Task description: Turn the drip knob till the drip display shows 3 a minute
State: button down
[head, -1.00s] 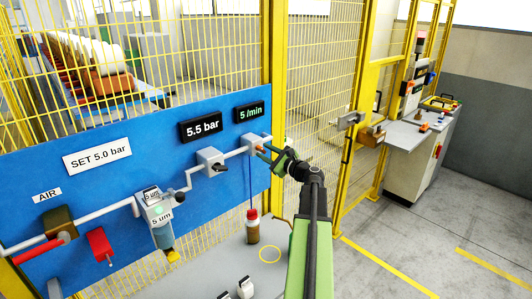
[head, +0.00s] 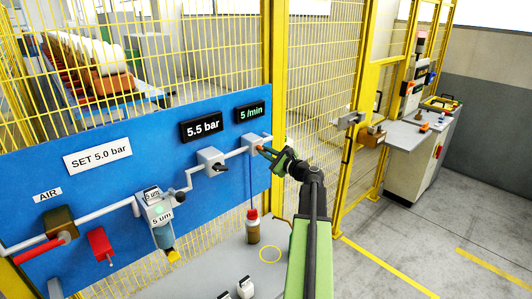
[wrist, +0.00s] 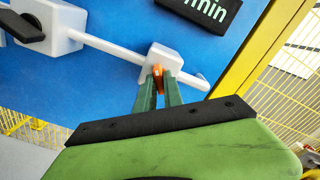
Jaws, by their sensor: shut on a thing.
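The drip knob is a small orange piece (wrist: 157,77) on a white block (wrist: 164,58) at the right end of the white pipe. My gripper (wrist: 158,86) is shut on it, with a green finger on each side. In the head view my gripper (head: 269,153) reaches the block from the right and hides most of the knob. The drip display (head: 250,113) on the blue panel reads 5 /min. In the wrist view only the end of the display's text (wrist: 207,10) shows.
A pressure display (head: 202,128) reads 5.5 bar, beside a sign (head: 97,154) reading SET 5.0 bar. A regulator with a black knob (head: 212,162) sits left of the drip block. A red-capped bottle (head: 252,228) stands below. Yellow fencing (head: 279,60) rises close to the panel's right edge.

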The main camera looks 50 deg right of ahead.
jog(key=shift+n, duration=0.3)
jog(key=n, duration=1.5)
jog(key=shift+n, duration=1.9)
jog(key=c, duration=1.5)
grip_release()
jog(key=shift+r, duration=0.1)
jog(key=shift+o, duration=0.2)
